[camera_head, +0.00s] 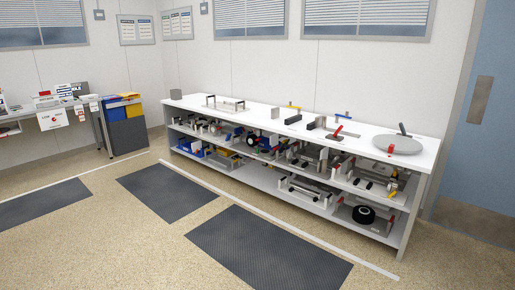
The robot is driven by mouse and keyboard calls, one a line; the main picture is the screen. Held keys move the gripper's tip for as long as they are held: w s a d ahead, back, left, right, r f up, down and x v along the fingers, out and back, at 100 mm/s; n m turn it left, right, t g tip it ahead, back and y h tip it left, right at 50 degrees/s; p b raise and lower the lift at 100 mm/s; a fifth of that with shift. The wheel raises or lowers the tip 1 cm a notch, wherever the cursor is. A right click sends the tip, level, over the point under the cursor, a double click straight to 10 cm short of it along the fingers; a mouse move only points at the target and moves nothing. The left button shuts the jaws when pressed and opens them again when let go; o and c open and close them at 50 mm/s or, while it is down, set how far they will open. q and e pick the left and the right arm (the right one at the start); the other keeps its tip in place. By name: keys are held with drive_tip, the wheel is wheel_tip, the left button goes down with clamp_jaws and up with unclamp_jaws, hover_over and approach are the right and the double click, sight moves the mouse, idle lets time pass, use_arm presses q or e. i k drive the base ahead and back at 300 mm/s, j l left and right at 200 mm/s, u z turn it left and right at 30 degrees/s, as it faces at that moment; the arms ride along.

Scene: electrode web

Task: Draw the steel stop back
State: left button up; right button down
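Neither of my grippers is in view. A long white bench (270,117) stands along the back wall with small fixtures on its top. I cannot tell for sure which is the steel stop. Candidates are a grey block (176,94) at the far left end, a low metal rail with upright ends (225,105), and dark blocks (293,119) near the middle. A red-handled lever (338,131) stands on a flat plate right of the middle. A round grey disc (397,145) with a black handle and red knob lies near the right end.
Shelves under the bench hold many tools, blue bins (190,146) and a black roll (363,214). Dark mats (268,252) lie on the open floor before it, with a white floor line between. A side table (48,111) stands left; a blue door (492,120) is at right.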

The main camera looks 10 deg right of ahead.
sight(320, 120)
drive_tip(key=i+z, duration=0.1)
drive_tip(key=i, duration=0.55)
drive_tip(key=i+z, duration=0.1)
drive_tip(key=i, duration=0.55)
drive_tip(key=i+j+z, duration=0.1)
drive_tip(key=i, duration=0.55)
drive_tip(key=i+j+z, duration=0.1)
drive_tip(key=i, duration=0.55)
drive_tip(key=i+z, duration=0.15)
drive_tip(key=i, duration=0.6)
drive_tip(key=i+z, duration=0.15)
drive_tip(key=i, duration=0.55)
drive_tip(key=i+j+z, duration=0.15)
drive_tip(key=i, duration=0.6)
